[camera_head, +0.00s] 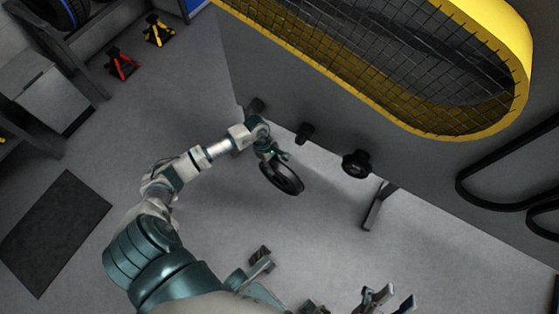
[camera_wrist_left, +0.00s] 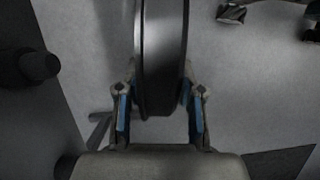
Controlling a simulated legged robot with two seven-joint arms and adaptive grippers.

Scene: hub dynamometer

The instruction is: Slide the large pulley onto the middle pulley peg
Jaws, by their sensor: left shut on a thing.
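The large pulley (camera_head: 287,178) is a dark wheel with a broad rim. My left gripper (camera_head: 272,158) is shut on it and holds it in the air, in front of the grey machine panel. In the left wrist view the pulley (camera_wrist_left: 162,60) stands edge-on between the two blue-padded fingers (camera_wrist_left: 160,115). The middle pulley peg (camera_head: 305,132) is a short dark stub on the panel, up and right of the pulley and apart from it. A dark stub (camera_wrist_left: 38,66) shows at the left of the wrist view; I cannot tell which peg. My right gripper (camera_head: 389,300) is open, at the bottom edge.
Another peg (camera_head: 256,106) is left of the middle one. A dark wheel-like part (camera_head: 356,163) sits to the right. A yellow-rimmed mesh guard (camera_head: 430,132) is above, black belts (camera_head: 480,185) hang at right. A support foot (camera_head: 376,208) stands below the panel.

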